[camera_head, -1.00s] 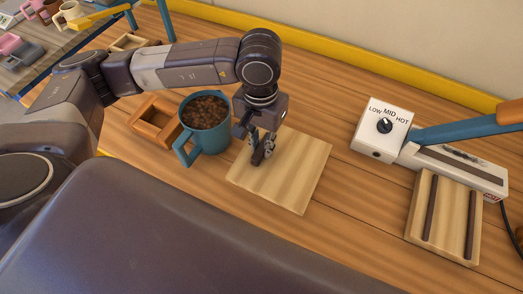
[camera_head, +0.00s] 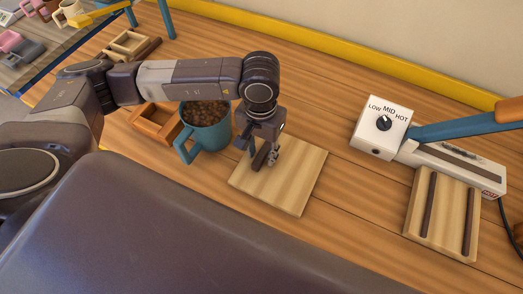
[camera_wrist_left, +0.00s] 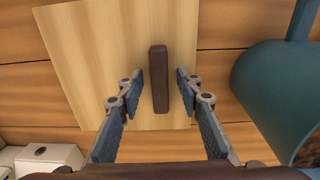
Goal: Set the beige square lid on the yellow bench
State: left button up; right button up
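The beige square lid (camera_head: 293,188) lies on the wooden bench top (camera_head: 345,215), which has a yellow strip along its back edge. My left gripper (camera_head: 265,160) is over the lid. In the left wrist view its fingers (camera_wrist_left: 158,88) stand on both sides of the handle, with a gap on each side. It is open and holds nothing. My right gripper is not in view.
A teal mug (camera_head: 208,135) full of brown beans stands close left of the lid. A white heater with a dial (camera_head: 381,128) and a slatted board (camera_head: 440,215) are at the right. Bench between lid and heater is clear.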

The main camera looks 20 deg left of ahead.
pick_arm(q)
jog(key=shift+r, duration=0.25)
notch_tip(320, 180, up, 12)
jog(key=b, duration=0.3)
jog(key=shift+f, duration=0.1)
dwell(0.4)
